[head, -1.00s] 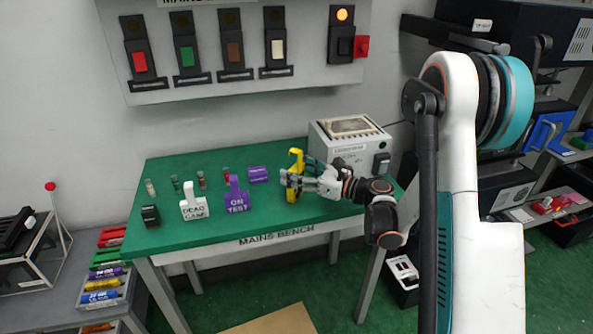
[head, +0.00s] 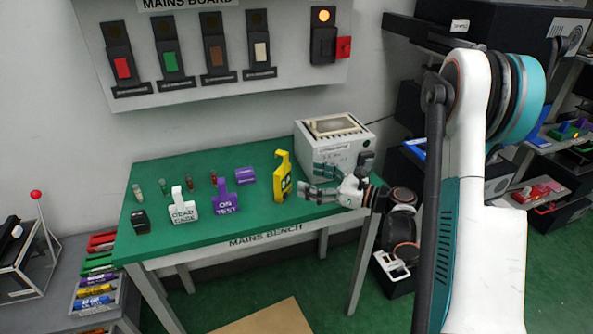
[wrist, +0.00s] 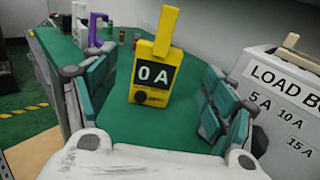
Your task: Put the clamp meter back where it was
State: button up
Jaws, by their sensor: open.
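The yellow clamp meter (head: 282,178) stands upright on the green bench top, left of the load box. In the wrist view the clamp meter (wrist: 156,75) shows a display reading "0 A", with its yellow jaw pointing up. My gripper (head: 316,181) is open and empty, just right of the meter and apart from it in the head view. In the wrist view the meter stands ahead, between the spread fingers of my gripper (wrist: 152,105), with green bench showing around it.
The load box (head: 336,150) stands behind my gripper at the bench's right end. A purple "ON TEST" tag (head: 225,200) and a white "DEAD CASE" tag (head: 183,209) stand left of the meter, with small fuses behind. A switch board (head: 225,50) hangs above.

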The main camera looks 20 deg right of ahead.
jog(key=shift+v, duration=1.15)
